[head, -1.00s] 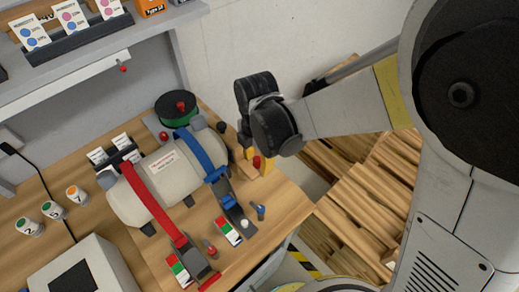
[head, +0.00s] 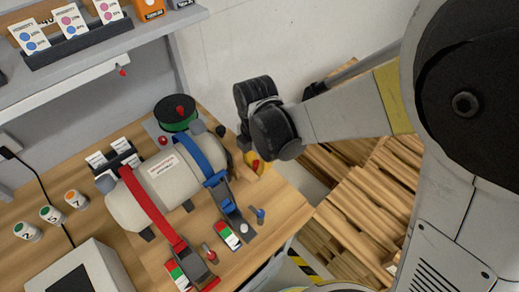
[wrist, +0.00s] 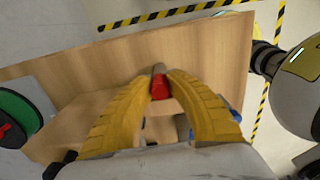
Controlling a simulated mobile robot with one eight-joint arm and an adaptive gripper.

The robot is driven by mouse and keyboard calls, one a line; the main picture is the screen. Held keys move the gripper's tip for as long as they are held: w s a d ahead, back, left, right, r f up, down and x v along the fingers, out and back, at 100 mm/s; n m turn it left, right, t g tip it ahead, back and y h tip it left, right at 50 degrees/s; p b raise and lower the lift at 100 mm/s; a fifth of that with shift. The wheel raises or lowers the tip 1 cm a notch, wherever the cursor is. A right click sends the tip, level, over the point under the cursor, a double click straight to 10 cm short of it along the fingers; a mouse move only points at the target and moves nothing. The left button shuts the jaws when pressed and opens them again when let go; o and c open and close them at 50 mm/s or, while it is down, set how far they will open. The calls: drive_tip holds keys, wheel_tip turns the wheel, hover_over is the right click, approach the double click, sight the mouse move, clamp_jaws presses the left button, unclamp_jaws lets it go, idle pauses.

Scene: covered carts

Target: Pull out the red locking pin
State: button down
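My gripper (head: 258,167) is low over the back right part of the wooden bench, beside the right end of the pale tank (head: 150,195). Its yellow fingers have come together around a red-headed pin with a grey cylindrical part, and this red pin (wrist: 159,88) shows between the fingertips in the wrist view. The fingertips appear to touch it on both sides. The gripper hides most of it in the head view. Another small red-topped peg (head: 208,251) stands by the red strap's latch (head: 190,262). A blue-topped peg (head: 259,214) stands near the blue strap's latch (head: 232,212).
A green spool (head: 176,113) sits behind the tank and also shows at the left of the wrist view (wrist: 18,117). Numbered cups (head: 52,214) and a grey box (head: 90,272) are at the left. Wooden planks (head: 350,235) lie beyond the bench's right edge.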

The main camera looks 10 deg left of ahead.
sight(257, 162)
drive_tip(key=shift+r, duration=0.1)
drive_tip(key=shift+r+p, duration=2.1)
drive_tip(key=shift+r, duration=0.85)
